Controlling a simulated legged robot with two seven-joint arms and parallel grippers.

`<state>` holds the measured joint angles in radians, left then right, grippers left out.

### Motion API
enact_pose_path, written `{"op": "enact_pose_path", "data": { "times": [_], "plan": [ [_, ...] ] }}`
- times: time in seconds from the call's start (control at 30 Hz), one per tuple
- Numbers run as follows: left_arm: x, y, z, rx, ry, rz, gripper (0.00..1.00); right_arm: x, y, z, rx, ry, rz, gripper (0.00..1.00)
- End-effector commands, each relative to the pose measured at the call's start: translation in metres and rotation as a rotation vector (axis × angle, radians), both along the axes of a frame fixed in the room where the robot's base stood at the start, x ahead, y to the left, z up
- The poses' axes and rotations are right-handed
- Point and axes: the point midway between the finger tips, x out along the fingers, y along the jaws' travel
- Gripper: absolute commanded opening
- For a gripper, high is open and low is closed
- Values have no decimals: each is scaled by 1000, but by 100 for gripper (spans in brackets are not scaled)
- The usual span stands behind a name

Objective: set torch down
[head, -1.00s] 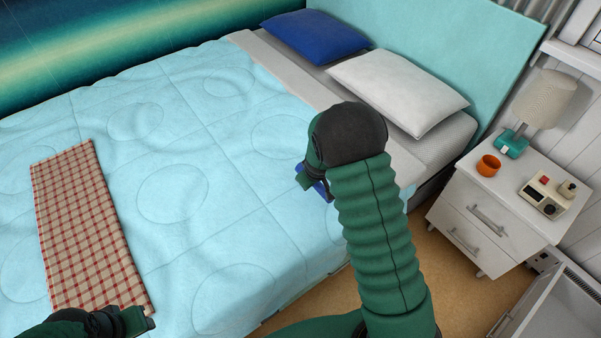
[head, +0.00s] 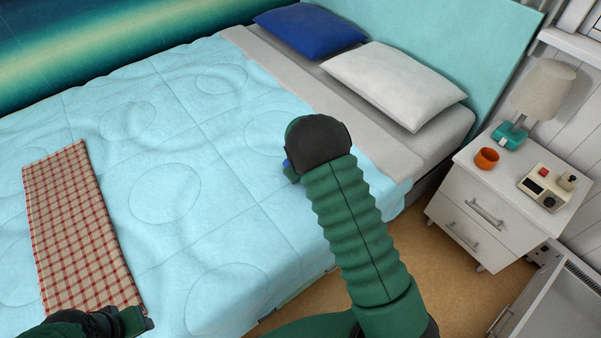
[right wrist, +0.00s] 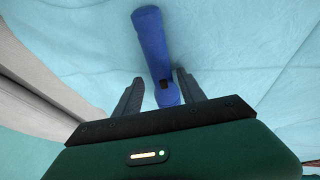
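The blue torch (right wrist: 153,45) shows in the right wrist view against the light blue quilt and appears to lie on it. Its near end is between the two fingers of my right gripper (right wrist: 160,77). The fingers are apart, with a visible gap on the left side of the torch; the right fingertip is close to it. In the head view my right wrist hides most of the torch and gripper; only a bit of blue shows at its left edge. My left gripper (head: 143,321) is at the bottom left, by the checked cloth's near end; its fingers are not clear.
The bed's quilt (head: 165,190) has wide clear areas. A checked cloth (head: 80,230) lies on it at left. Blue (head: 310,30) and white (head: 395,85) pillows are at the head. The nightstand (head: 470,215) holds a lamp (head: 543,90), an orange cup (head: 487,159) and a small device (head: 546,188).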

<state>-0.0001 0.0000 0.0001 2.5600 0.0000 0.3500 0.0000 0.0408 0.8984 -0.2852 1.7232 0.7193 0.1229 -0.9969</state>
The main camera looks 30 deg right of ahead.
Motion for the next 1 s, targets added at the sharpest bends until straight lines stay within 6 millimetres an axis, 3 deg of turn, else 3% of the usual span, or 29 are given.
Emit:
{"op": "enact_pose_path", "data": {
  "times": [0.23,0.37,0.7,0.9,0.97,1.0],
  "plan": [
    [0,0,1,0,0,0,36,0,1,1,0,0,1,47],
    [0,0,6,0,0,0,36,-2,2,12,0,-2,1,47],
    [0,0,32,0,0,0,36,-35,20,89,1,-3,2,47],
    [0,0,38,0,0,0,36,-48,27,111,6,1,0,47],
    [0,0,38,0,0,0,36,-58,40,117,40,6,-10,47],
    [0,0,38,0,0,0,36,-70,56,123,81,13,-19,47]
  ]
}}
